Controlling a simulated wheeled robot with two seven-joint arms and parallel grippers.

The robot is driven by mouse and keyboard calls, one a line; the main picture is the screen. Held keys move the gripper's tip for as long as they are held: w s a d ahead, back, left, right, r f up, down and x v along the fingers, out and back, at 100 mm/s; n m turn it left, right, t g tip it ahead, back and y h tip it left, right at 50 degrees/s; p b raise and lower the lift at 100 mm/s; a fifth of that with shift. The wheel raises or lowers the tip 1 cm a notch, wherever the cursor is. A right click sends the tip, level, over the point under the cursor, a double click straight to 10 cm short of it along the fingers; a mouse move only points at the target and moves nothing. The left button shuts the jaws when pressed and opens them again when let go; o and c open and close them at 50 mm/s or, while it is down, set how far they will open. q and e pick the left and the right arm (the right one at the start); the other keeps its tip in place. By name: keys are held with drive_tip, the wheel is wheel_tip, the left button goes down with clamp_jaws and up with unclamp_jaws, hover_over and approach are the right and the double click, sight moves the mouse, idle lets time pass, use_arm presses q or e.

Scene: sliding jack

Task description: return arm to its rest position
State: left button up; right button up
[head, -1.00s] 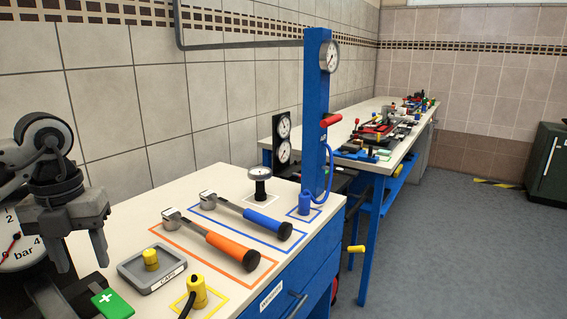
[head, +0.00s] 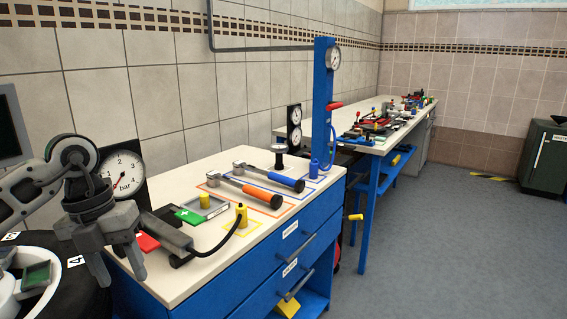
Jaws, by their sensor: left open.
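My left gripper (head: 120,272) is at the lower left of the head view, fingers pointing down. It is open, with nothing between its fingers. It hangs in front of the near left end of the white-topped blue workbench (head: 186,285). My left arm comes in from the left edge behind it. My right gripper is not in view.
A round black surface (head: 72,290) is at lower left.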

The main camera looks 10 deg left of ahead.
use_arm(q)
drive_tip(key=s+d+f+n+t+h, duration=0.1)
drive_tip(key=s+d+h, duration=0.1)
drive_tip(key=d+h, duration=0.9)
drive_tip(key=s+d+f+n+t+h, duration=0.15)
drive_tip(key=d+h, duration=0.55)
drive_tip(key=d, duration=0.9)
drive_tip(key=w+a+f+n+t+y, duration=0.1)
drive_tip(key=a+f+n+t+y, duration=0.3)
drive_tip(key=n+t, duration=0.45)
drive_tip(key=w+a+f+n+t+y, duration=0.2)
drive_tip(key=f+n+t+y, duration=0.3)
drive_tip(key=n, duration=0.6)
drive_tip(key=s+a+f+n+g+y, duration=0.2)
drive_tip(key=s+f+n+y, duration=0.2)
drive_tip(key=s+f, duration=0.2)
drive_tip(key=s+a+f+n+g+y, duration=0.1)
drive_tip(key=s+f+n+g+y, duration=0.2)
drive_tip(key=s+f, duration=0.3)
wheel_tip(320, 180, down, 5)
drive_tip(key=shift+s+a+n+g+y, duration=0.3)
drive_tip(key=shift+a+n+y, duration=0.1)
drive_tip(key=shift+n, duration=0.3)
